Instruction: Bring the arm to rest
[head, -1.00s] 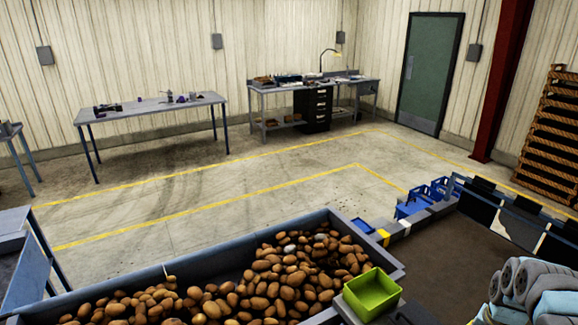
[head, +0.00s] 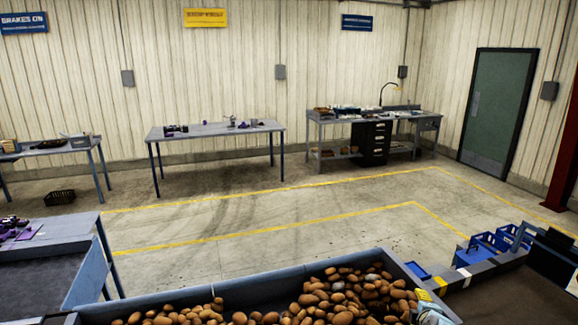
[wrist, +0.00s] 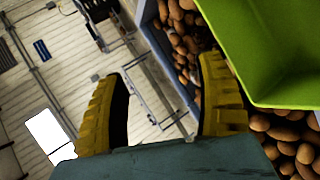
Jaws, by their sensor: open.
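My gripper (wrist: 165,105) shows in the wrist view with its two yellow ribbed fingers apart and nothing between them. A green bin (wrist: 275,50) is close by on the right of the wrist view, beside the right finger and not held. Brown potatoes (wrist: 285,130) lie below and beside the bin there. In the head view my gripper and the green bin are not in view. The potatoes (head: 345,295) lie in a grey-blue trough (head: 245,292) at the bottom.
A worktable (head: 215,130) and a bench with a lamp (head: 340,116) stand along the back wall. Blue crates (head: 487,243) sit at the right. A table with purple items (head: 45,250) stands at the left. The yellow-lined floor (head: 270,215) is clear.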

